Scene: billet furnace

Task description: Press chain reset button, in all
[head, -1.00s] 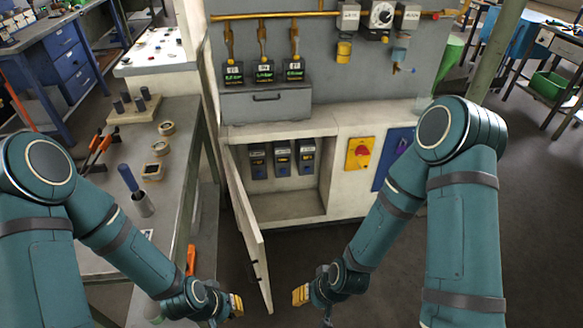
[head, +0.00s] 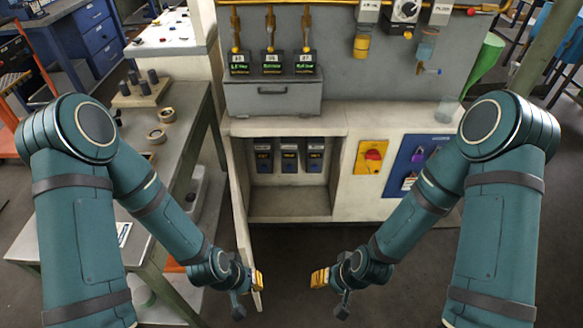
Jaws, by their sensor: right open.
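I cannot pick out a button marked chain reset. Small buttons sit on the white sloped console (head: 165,35) at the upper left, too small to read. The machine front has a red rotary switch on a yellow plate (head: 371,156) and a blue panel (head: 416,165) with small padlock-like items. My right gripper (head: 320,278) is low in front of the cabinet, open and empty, apart from everything. My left gripper (head: 258,280) is by the lower end of the open cabinet door (head: 242,215); whether it touches the door or is open is unclear.
The open cabinet (head: 290,204) holds three dark modules (head: 290,157). Three labelled display boxes (head: 271,62) stand above a grey drawer box (head: 272,95). A grey bench (head: 180,140) with rings and a peg block (head: 141,90) lies left. Floor between my arms is clear.

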